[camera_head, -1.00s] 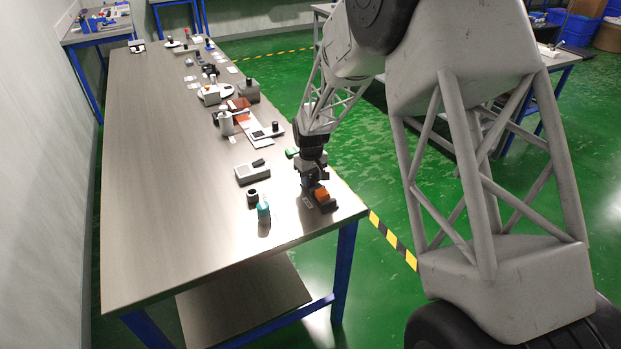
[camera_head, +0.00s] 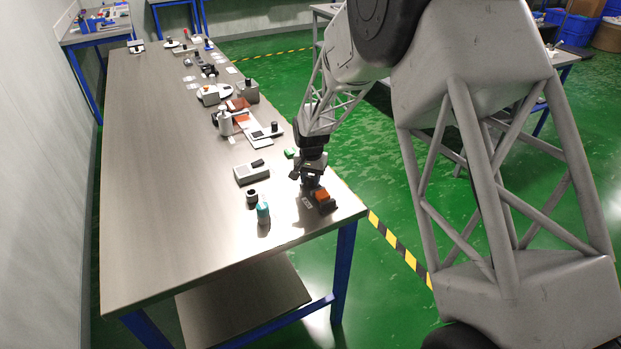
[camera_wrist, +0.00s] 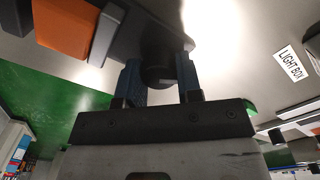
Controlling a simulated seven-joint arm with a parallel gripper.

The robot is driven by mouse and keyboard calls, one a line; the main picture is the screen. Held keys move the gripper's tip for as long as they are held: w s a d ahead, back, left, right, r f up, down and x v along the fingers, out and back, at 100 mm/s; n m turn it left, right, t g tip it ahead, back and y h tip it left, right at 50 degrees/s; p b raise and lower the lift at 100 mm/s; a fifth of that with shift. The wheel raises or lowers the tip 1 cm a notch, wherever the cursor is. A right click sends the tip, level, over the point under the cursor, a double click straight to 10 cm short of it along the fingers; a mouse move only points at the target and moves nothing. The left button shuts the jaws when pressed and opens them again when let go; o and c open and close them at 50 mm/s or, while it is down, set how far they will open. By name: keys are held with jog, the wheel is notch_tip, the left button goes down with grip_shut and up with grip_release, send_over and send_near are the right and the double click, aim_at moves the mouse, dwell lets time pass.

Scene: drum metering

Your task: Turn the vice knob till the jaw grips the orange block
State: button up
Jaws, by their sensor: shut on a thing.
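The orange block (camera_head: 321,194) sits in the dark vice (camera_head: 327,206) near the table's front right corner. In the wrist view the orange block (camera_wrist: 68,27) lies at upper left beside a grey vice jaw (camera_wrist: 106,32); whether they touch is hard to tell. The dark round vice knob (camera_wrist: 158,62) is between the two blue fingers of my gripper (camera_wrist: 160,80), which is shut on it. In the head view my gripper (camera_head: 308,182) reaches down at the vice, and the knob is hidden behind it.
A grey box (camera_head: 252,173), a black cup-like part (camera_head: 252,197) and a teal bottle (camera_head: 263,213) stand left of the vice. More instruments line the table farther back. The table's left side is clear.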

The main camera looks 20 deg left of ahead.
aim_at(311, 177)
jog(key=m, duration=0.5)
jog(key=shift+d+m, duration=0.1)
jog(key=shift+m, duration=2.4)
jog(key=o, duration=0.9)
jog(key=shift+o, duration=0.2)
jog(key=shift+r, duration=0.15)
jog(key=shift+r, duration=3.8)
